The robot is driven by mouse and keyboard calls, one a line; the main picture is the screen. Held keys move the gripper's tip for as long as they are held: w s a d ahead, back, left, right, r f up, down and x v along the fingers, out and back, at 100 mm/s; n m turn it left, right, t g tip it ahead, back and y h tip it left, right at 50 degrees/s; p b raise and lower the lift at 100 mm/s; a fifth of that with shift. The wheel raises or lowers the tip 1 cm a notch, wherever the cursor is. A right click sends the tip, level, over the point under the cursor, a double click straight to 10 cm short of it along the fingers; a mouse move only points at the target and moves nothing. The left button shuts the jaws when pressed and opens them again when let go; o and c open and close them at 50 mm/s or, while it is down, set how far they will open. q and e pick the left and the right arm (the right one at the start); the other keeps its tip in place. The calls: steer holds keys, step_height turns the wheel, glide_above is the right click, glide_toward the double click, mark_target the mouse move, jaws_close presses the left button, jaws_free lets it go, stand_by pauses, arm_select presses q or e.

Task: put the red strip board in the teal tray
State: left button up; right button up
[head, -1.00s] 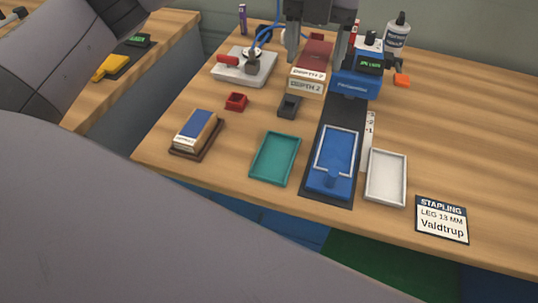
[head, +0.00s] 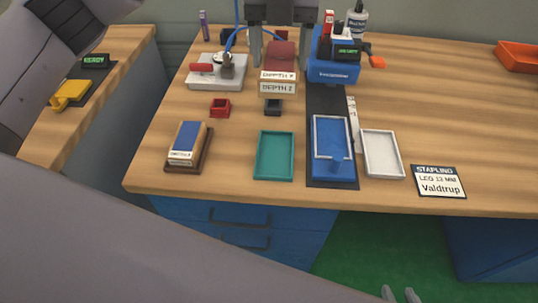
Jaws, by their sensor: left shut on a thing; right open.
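The red strip board (head: 281,53) is at the back of the bench, at the top middle of the head view, above pale blocks marked "DEPTH 2" (head: 278,88). My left gripper (head: 283,62) comes down from the top edge with one finger on each side of the red board and is shut on it. The contact is not clearly seen. The teal tray (head: 274,156) lies empty near the front edge, in front of the board. My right gripper (head: 401,295) shows only as fingertips at the bottom edge, open and apart from everything.
A blue fixture (head: 333,165) and a white tray (head: 381,154) stand right of the teal tray. A blue-topped block (head: 189,142) is left. The bench's right side is largely clear.

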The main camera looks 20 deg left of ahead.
arm_select(q)
steer(key=shift+s+a, duration=0.1)
steer(key=shift+s, duration=0.05)
steer(key=shift+f, duration=0.35)
step_height(320, 180, down, 20)
steer(key=shift+r+p, duration=0.25)
steer(key=shift+p, duration=0.2)
arm_select(e)
steer(key=shift+s+a+r, duration=0.2)
steer(key=shift+s+r, duration=0.1)
steer(key=shift+r, duration=0.15)
steer(key=shift+f, duration=0.1)
arm_select(q)
steer(key=o, duration=0.7)
steer(key=shift+f, duration=0.15)
steer(key=o, duration=0.4)
